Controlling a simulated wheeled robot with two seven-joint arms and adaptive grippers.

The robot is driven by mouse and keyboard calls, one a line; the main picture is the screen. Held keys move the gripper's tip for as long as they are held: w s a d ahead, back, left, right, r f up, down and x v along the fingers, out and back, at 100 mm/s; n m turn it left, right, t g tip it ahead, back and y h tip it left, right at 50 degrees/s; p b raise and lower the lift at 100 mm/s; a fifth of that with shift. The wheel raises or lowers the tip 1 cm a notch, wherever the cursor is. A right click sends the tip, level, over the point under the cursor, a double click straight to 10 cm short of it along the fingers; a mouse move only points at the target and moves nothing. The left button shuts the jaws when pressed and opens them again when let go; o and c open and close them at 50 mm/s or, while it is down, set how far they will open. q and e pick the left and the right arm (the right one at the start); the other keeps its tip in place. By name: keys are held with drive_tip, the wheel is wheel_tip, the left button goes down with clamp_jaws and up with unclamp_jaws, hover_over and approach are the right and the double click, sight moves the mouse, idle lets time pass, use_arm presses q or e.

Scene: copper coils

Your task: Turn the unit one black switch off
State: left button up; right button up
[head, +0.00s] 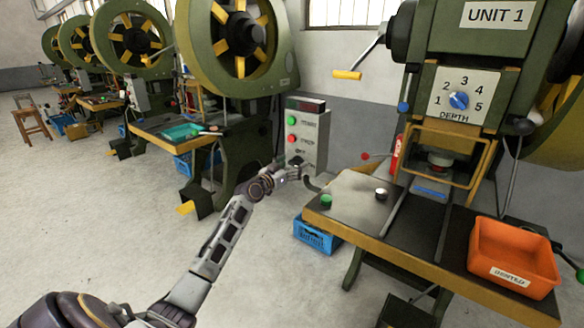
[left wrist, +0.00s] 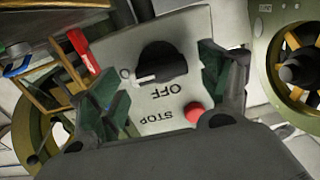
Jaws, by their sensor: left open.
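The unit one control box (head: 314,128) stands beside the press, with a green and a red button on its face. Its black switch shows large in the left wrist view (left wrist: 162,62). The switch's white mark points left, toward a partly hidden label starting with "O"; the word "OFF" is printed below the knob. My left gripper (head: 298,170) reaches to the lower part of the box. In the left wrist view its open fingers (left wrist: 163,75) stand on either side of the switch, with a gap to the knob; contact cannot be seen. My right gripper is not in view.
A red stop button (left wrist: 196,112) sits close to the right finger. The press table (head: 400,228) is right of my arm, with an orange bin (head: 513,250) on it. A blue crate (head: 317,234) is on the floor below. Open floor lies left.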

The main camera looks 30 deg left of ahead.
use_arm(q)
drive_tip(key=shift+c, duration=0.4)
drive_tip(key=c, duration=0.9)
drive_tip(key=shift+c, duration=0.2)
